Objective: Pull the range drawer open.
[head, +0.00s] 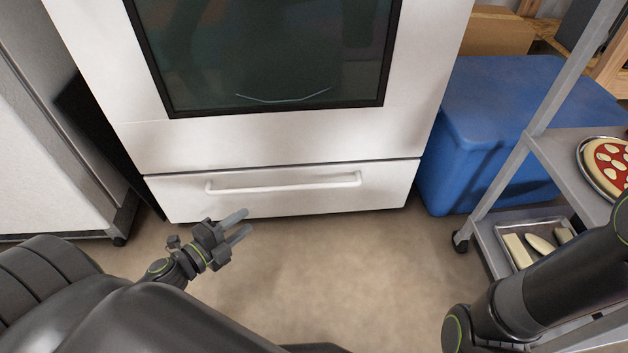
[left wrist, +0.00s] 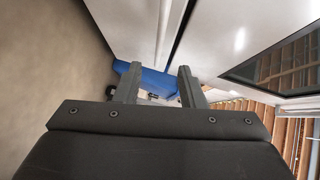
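The white range (head: 270,140) stands ahead with a dark glass oven window. Its drawer (head: 300,200) is the low panel at the bottom and sits flush, closed, with a long white bar handle (head: 284,185) across it. My left gripper (head: 241,223) is open and empty, low in front of the drawer's left half, just below the handle in the head view. Its two fingers also show apart in the left wrist view (left wrist: 158,84), beside the white range front. In the head view, my right arm comes in at the lower right; its gripper is out of frame.
A blue bin (head: 480,120) stands right of the range. A grey wheeled cart (head: 560,180) at the right holds a pizza (head: 610,160) and a tray of pale items (head: 530,240). A white cabinet (head: 50,150) stands at the left. The floor before the drawer is clear.

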